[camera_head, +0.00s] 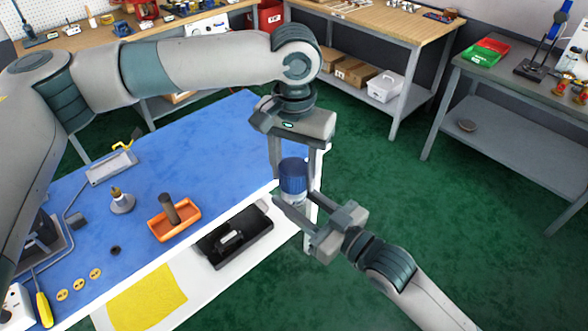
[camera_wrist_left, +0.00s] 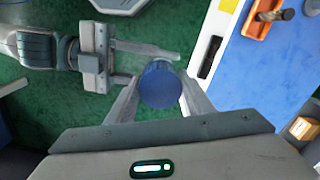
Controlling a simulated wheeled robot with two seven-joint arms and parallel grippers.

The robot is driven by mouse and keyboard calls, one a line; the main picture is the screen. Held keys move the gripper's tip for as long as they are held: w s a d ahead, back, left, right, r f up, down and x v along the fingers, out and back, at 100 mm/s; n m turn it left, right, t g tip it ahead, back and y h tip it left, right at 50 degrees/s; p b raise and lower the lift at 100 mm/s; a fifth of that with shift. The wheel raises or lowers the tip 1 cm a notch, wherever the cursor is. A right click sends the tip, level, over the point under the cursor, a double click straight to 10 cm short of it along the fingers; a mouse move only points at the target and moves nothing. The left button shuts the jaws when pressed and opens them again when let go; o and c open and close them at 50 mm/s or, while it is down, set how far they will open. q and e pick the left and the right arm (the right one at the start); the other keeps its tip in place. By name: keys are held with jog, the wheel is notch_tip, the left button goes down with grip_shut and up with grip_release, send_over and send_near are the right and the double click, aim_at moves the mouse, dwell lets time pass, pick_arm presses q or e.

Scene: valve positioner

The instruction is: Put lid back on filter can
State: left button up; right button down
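The blue ribbed lid (camera_head: 293,175) is upright between the fingers of my left gripper (camera_head: 294,176), which comes down from above and appears shut on its sides. In the left wrist view the round blue top (camera_wrist_left: 160,85) fills the gap between the fingertips (camera_wrist_left: 160,90). Just below the lid a pale, clear-looking filter can (camera_head: 295,203) shows in part, between the fingers of my right gripper (camera_head: 303,203), which reaches in from the lower right. Whether lid and can touch, and how they line up, is hard to tell.
Both grippers are at the right edge of the blue-topped workbench (camera_head: 215,130). It holds an orange tray (camera_head: 180,226), a black tray (camera_head: 235,243), a yellow cloth (camera_head: 147,298) and a screwdriver (camera_head: 43,309). Green floor (camera_head: 400,230) lies open to the right.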

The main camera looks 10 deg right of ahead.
pick_arm(q)
jog(key=m, duration=1.1)
jog(key=shift+a+m, duration=0.1)
jog(key=shift+m, duration=0.2)
jog(key=o, duration=1.1)
jog(key=shift+o, duration=0.2)
jog(key=shift+r, duration=0.15)
jog(key=shift+r, duration=2.1)
jog(key=shift+r, duration=0.1)
jog(key=shift+c, duration=0.3)
